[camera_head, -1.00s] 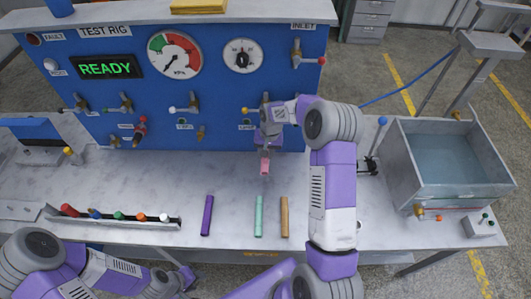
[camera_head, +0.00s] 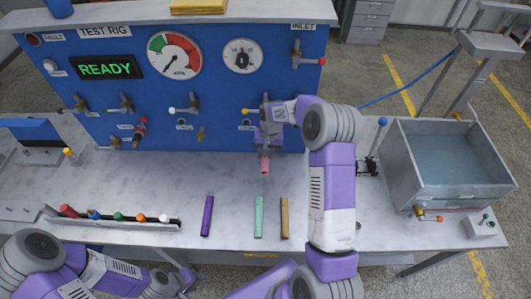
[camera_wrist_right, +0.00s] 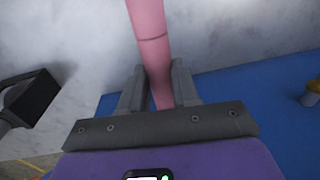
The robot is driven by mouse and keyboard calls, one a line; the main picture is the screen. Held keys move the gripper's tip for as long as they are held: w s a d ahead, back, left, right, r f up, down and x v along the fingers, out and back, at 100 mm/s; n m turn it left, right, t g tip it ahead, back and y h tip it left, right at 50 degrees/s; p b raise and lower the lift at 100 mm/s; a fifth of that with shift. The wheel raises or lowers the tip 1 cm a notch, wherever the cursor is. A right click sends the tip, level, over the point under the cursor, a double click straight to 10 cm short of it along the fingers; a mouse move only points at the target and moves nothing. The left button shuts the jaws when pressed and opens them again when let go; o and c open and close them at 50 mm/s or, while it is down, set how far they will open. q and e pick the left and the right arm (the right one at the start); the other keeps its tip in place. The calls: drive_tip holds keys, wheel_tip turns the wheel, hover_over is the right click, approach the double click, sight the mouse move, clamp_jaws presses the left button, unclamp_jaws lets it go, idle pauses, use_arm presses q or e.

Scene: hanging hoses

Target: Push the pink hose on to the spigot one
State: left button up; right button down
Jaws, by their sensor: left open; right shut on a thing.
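The pink hose (camera_head: 264,165) is held by my right gripper (camera_head: 268,139) in front of the blue panel, and its lower part shows below the fingers. In the right wrist view the pink hose (camera_wrist_right: 150,35) runs between the two fingers of my right gripper (camera_wrist_right: 158,80), which are shut on it. The spigot by the right-hand label is hidden behind my gripper and wrist in the head view, so I cannot tell whether the hose touches it. My left gripper (camera_head: 188,279) is open and low at the bottom edge, away from the hose.
Purple (camera_head: 207,216), mint (camera_head: 259,216) and orange (camera_head: 284,217) bars lie on the bench front. A rack (camera_head: 110,217) with coloured pegs stands left. A water tank (camera_head: 399,165) stands right. Valves (camera_head: 193,103) project from the panel. The bench middle is clear.

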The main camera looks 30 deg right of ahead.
drive_tip(key=shift+w+d+r, duration=0.1)
drive_tip(key=shift+w+d, duration=0.15)
drive_tip(key=shift+w, duration=0.15)
idle(0.8)
drive_tip(key=c, duration=1.1)
unclamp_jaws()
drive_tip(key=o, duration=0.3)
drive_tip(key=shift+w, duration=0.1)
drive_tip(key=shift+o, duration=0.2)
drive_tip(key=r, duration=0.7)
drive_tip(key=shift+s+d+r, duration=0.2)
drive_tip(key=shift+s+d, duration=0.1)
drive_tip(key=shift+d, duration=0.05)
